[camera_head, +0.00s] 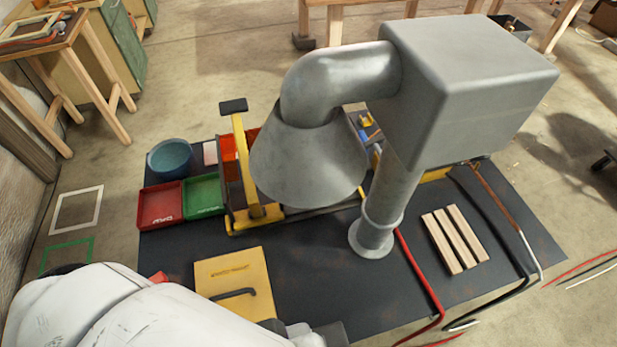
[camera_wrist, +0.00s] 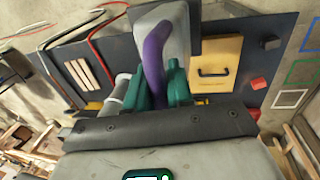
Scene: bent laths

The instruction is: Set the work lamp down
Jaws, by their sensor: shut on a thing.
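In the wrist view my gripper (camera_wrist: 158,84) has its teal fingers shut on a curved purple piece, which I take to be the work lamp (camera_wrist: 153,48). It stands out beyond the fingers, in front of a pale grey surface. I cannot tell whether that surface belongs to the lamp or whether the lamp touches the table (camera_head: 310,300). In the head view my white arm reaches in from the lower left, and the lamp cannot be made out there.
A large grey hood (camera_head: 310,165) with a pipe and post stands mid-table and hides part of it. A yellow box (camera_head: 235,280) with a black handle, wooden laths (camera_head: 455,240), red and green trays (camera_head: 203,195), a blue bowl (camera_head: 170,158) and a red cable (camera_head: 420,275) lie around.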

